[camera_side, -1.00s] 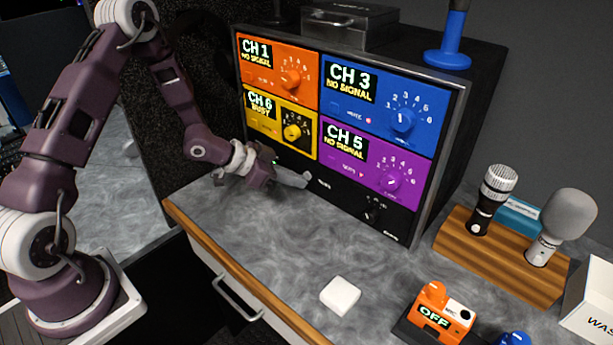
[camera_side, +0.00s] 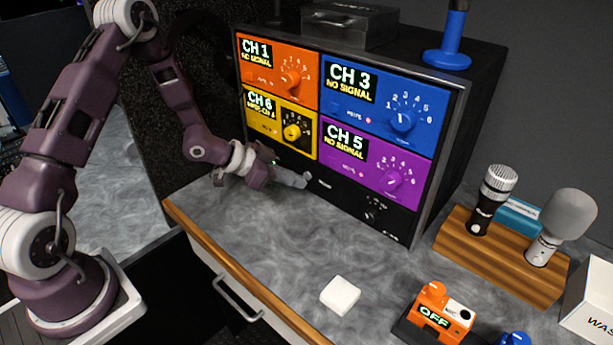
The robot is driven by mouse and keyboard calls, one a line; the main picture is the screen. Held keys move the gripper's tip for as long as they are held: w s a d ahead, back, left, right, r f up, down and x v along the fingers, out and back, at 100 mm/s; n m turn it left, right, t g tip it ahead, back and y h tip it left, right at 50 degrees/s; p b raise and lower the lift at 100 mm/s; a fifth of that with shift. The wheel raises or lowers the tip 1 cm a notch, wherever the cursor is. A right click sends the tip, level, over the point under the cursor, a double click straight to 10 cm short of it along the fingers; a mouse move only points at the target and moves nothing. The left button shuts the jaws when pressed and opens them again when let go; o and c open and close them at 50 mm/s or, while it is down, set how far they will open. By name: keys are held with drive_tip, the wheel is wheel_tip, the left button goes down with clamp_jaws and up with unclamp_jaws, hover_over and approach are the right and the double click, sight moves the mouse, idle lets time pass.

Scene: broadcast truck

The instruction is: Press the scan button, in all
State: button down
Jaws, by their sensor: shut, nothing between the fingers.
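The receiver unit (camera_side: 440,150) stands at the back of the counter. It has an orange CH 1 panel (camera_side: 262,90), a blue CH 3 panel (camera_side: 425,85), a yellow CH 6 panel (camera_side: 310,148) and a purple CH 5 panel (camera_side: 420,170), each with a knob and small controls. CH 1, CH 3 and CH 5 read NO SIGNAL; the CH 6 second line is too small to read surely. My gripper (camera_side: 303,180) is shut and empty, low in front of the black lower strip, just below the yellow panel. I cannot tell whether it touches the unit. I cannot make out which control is the scan button.
A white block (camera_side: 340,295) lies on the grey counter. An orange box marked OFF (camera_side: 440,315) and a blue knob (camera_side: 514,339) are at the front right. Two microphones (camera_side: 492,200) (camera_side: 565,215) stand in a wooden holder (camera_side: 500,268). The counter's middle is clear.

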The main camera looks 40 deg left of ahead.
drive_tip(key=shift+s, duration=0.4)
drive_tip(key=shift+s, duration=2.5)
drive_tip(key=s+a+r+n+g+y, duration=0.1)
drive_tip(key=s+a+r+y, duration=0.2)
drive_tip(key=r, duration=0.5)
drive_tip(key=s+a+r+n+y, duration=0.1)
drive_tip(key=s+r+n+y, duration=0.15)
drive_tip(key=r+y, duration=0.45)
drive_tip(key=s+d+r+g+h, duration=0.1)
drive_tip(key=s+d+r, duration=0.1)
drive_tip(key=s, duration=0.5)
drive_tip(key=s+d+r+n+h, duration=0.1)
drive_tip(key=s+d+r+h, duration=0.1)
drive_tip(key=s, duration=0.4)
drive_tip(key=s+d+r+n+g+h, duration=0.1)
drive_tip(key=s+d+r, duration=0.2)
drive_tip(key=s, duration=0.4)
drive_tip(key=shift+s+d+r+g, duration=0.3)
drive_tip(key=shift+s+d+r, duration=0.05)
drive_tip(key=shift+d, duration=0.05)
